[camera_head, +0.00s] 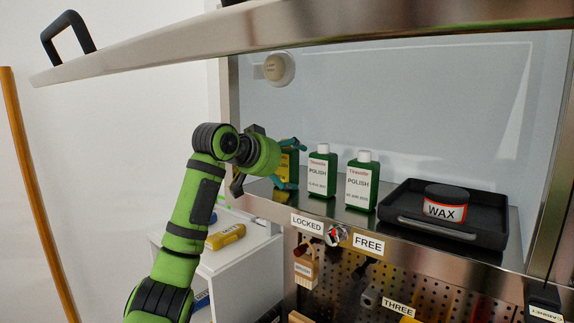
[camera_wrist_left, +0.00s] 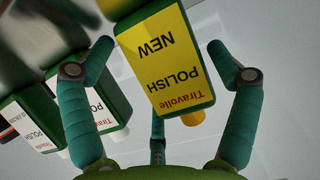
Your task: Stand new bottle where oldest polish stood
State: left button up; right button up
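The new bottle is green with a yellow label reading NEW and POLISH. It shows upside down in the left wrist view (camera_wrist_left: 165,60) and is partly hidden by my gripper in the head view (camera_head: 290,163). My left gripper (camera_head: 297,165) has its fingers around it; in the wrist view (camera_wrist_left: 160,50) a gap shows beside the right finger, so it looks open. Two green polish bottles with white dated labels, a left one (camera_head: 321,172) and a right one (camera_head: 361,182), stand upright on the steel top to the right. Their dates are too small to read. My right gripper is not in view.
A black tray (camera_head: 404,230) with a wax tin (camera_head: 446,203) is to the right. A raised steel lid (camera_head: 300,30) hangs above. A knob (camera_head: 337,235) sits between LOCKED and FREE labels. A yellow object (camera_head: 225,237) lies on a white cabinet at lower left.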

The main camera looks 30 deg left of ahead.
pick_arm(q)
jog(key=shift+s+r, duration=0.1)
jog(key=shift+r, duration=0.05)
jog(key=b+v, duration=0.6)
jog(key=v, duration=0.5)
jog(key=shift+s+r, duration=0.15)
jog(key=shift+s, duration=0.25)
